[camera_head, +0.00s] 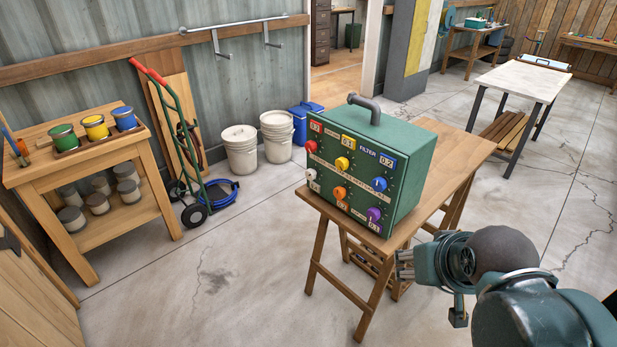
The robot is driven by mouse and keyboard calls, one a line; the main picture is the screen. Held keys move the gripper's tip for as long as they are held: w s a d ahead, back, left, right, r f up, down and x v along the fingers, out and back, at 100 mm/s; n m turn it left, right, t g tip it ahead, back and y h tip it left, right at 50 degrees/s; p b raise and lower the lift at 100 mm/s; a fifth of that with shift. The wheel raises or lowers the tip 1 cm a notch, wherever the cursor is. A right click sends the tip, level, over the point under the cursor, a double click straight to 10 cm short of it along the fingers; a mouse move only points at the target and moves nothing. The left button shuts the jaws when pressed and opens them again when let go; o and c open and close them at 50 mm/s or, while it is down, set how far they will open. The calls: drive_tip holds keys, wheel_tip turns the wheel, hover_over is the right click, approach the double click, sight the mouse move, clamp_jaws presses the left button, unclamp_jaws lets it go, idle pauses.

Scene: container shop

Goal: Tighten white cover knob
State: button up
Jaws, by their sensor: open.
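A green box (405,163) with a grey top handle stands on a wooden trestle table (455,170). Its front panel carries several coloured knobs and small labels, one reading FILTER. A small white knob (311,174) sits at the panel's lower left edge. Red, yellow, orange, blue and purple knobs are spread over the rest of the panel. My gripper (402,265) is in front of and below the box, at the lower right, pointing left. It is open, apart from the box and well to the right of the white knob. I see nothing between its fingers.
A wooden bench (95,150) with paint cans stands at the left. A green hand truck (180,140), white buckets (240,157) and a blue bin (303,120) stand along the back wall. A white-topped table (523,82) is at the back right. The floor left of the trestle table is clear.

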drive_tip(key=w+a+r+n+h, duration=0.1)
drive_tip(key=w+a+n, duration=0.1)
drive_tip(key=w, duration=0.6)
drive_tip(key=w+a+r+n+t+h, duration=0.1)
drive_tip(key=w+a+r+n, duration=0.15)
drive_tip(key=w, duration=0.65)
drive_tip(key=w+a+r+n+h, duration=0.1)
drive_tip(key=w+n+h, duration=0.15)
drive_tip(key=w, duration=0.55)
drive_tip(key=w+a+f+n, duration=0.1)
drive_tip(key=w+a, duration=0.2)
drive_tip(key=w, duration=0.1)
drive_tip(key=w+a+n+t, duration=0.1)
drive_tip(key=w+a+n, duration=0.1)
drive_tip(key=w+a, duration=0.2)
drive_tip(key=w+a+f+n+t+h+p, duration=0.1)
drive_tip(key=w+a, duration=0.2)
drive_tip(key=w, duration=0.2)
drive_tip(key=shift+w+a+f, duration=0.25)
drive_tip(key=shift+w+f, duration=0.05)
drive_tip(key=shift+w, duration=0.1)
drive_tip(key=w+a+f+n+t, duration=0.1)
drive_tip(key=w+a+f+n, duration=0.15)
drive_tip(key=w+a, duration=0.3)
drive_tip(key=n+t+h+p, duration=0.1)
drive_tip(key=n+t+h, duration=0.1)
drive_tip(key=h, duration=0.5)
approach(308, 176)
drive_tip(key=shift+x, duration=1.2)
